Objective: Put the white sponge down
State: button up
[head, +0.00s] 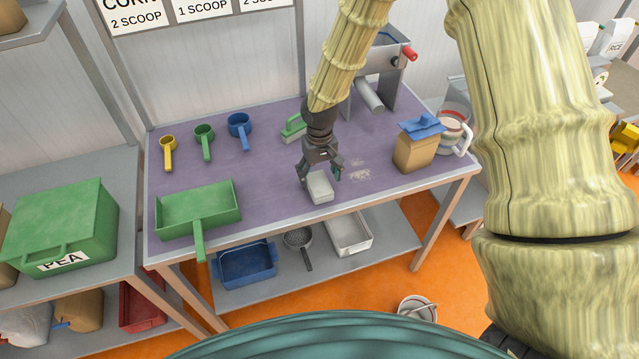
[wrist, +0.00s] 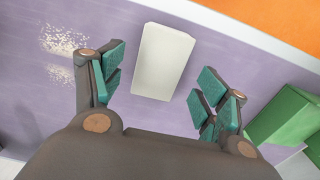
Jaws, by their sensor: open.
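The white sponge (head: 320,187) is a pale rectangular block on the purple table top (head: 265,190), near the front edge. In the wrist view the sponge (wrist: 162,61) lies flat ahead of my fingers, with purple surface showing around it. My gripper (head: 322,165) is right above and behind the sponge in the head view. In the wrist view my gripper's teal-padded fingers (wrist: 158,92) are spread wide, with a gap on both sides of the sponge. My gripper is open and holds nothing.
Pale crumbs (wrist: 62,45) lie beside the sponge. A green scoop tray (head: 198,208) is to the left, a paper bag (head: 415,150) to the right. A green-handled brush (head: 293,128) and a metal mill (head: 378,80) stand behind. The table edge is close in front.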

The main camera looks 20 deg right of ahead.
aim_at(320, 184)
notch_tip(320, 184, up, 7)
jog(key=b, duration=0.1)
dwell(0.4)
dwell(0.4)
